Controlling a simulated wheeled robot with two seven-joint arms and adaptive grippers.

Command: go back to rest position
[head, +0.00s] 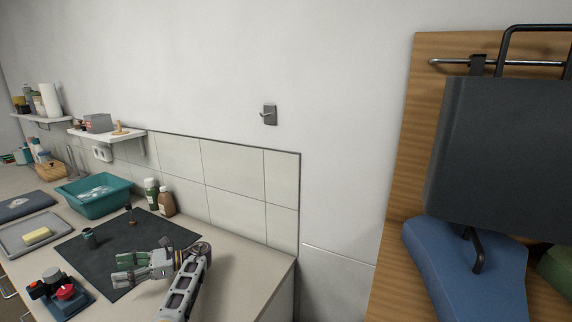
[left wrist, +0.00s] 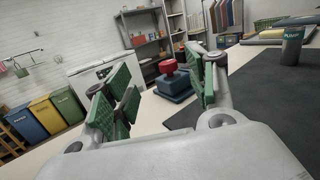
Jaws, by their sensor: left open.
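My left gripper (head: 128,269) is in the head view at the lower left, over the near part of the dark mat (head: 152,232) on the counter. Its green-padded fingers point left. In the left wrist view the same gripper (left wrist: 160,92) has its fingers apart, with nothing held between them. A red-topped dark block (left wrist: 174,80) shows beyond the fingers in that view. My right gripper is not in either view.
At the right, a dark panel (head: 500,150) and a blue piece (head: 465,262) hang on a wooden board (head: 425,130).

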